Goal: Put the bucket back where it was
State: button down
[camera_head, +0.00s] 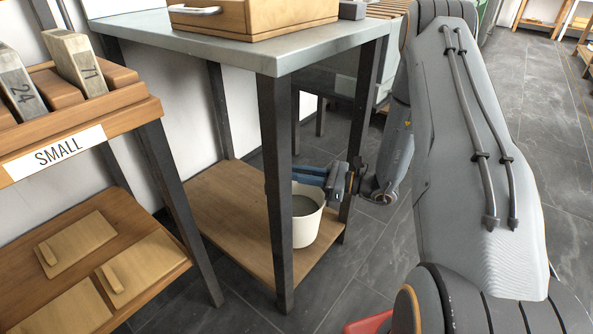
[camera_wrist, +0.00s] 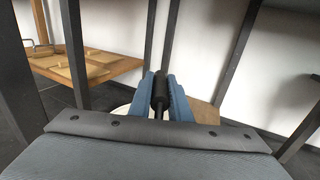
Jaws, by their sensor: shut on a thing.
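A white bucket (camera_head: 304,222) is at the right end of the wooden lower shelf (camera_head: 222,200) of the metal-topped table, partly hidden behind a dark table leg. My gripper (camera_head: 308,173) reaches in from the right at the bucket's top. In the wrist view my gripper's blue fingers (camera_wrist: 162,97) are shut on a black cylindrical grip (camera_wrist: 160,90), which looks like the bucket's handle. A sliver of the pale bucket rim (camera_wrist: 122,110) shows beside the fingers. I cannot tell whether the bucket's base touches the shelf.
The table's front leg (camera_head: 276,190) stands close in front of the bucket. A wooden box (camera_head: 250,18) sits on the tabletop (camera_head: 150,38) above. A rack marked SMALL (camera_head: 62,152) stands at the left. The shelf left of the bucket is clear.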

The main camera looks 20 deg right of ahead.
jog(key=shift+f+b, duration=0.6)
jog(key=shift+f, duration=0.9)
jog(key=c, duration=1.6)
grip_release()
jog(key=shift+f, duration=0.2)
jog(key=shift+c, duration=0.2)
jog(key=shift+r, duration=0.15)
jog(key=p+v, duration=0.3)
jog(key=v, duration=0.9)
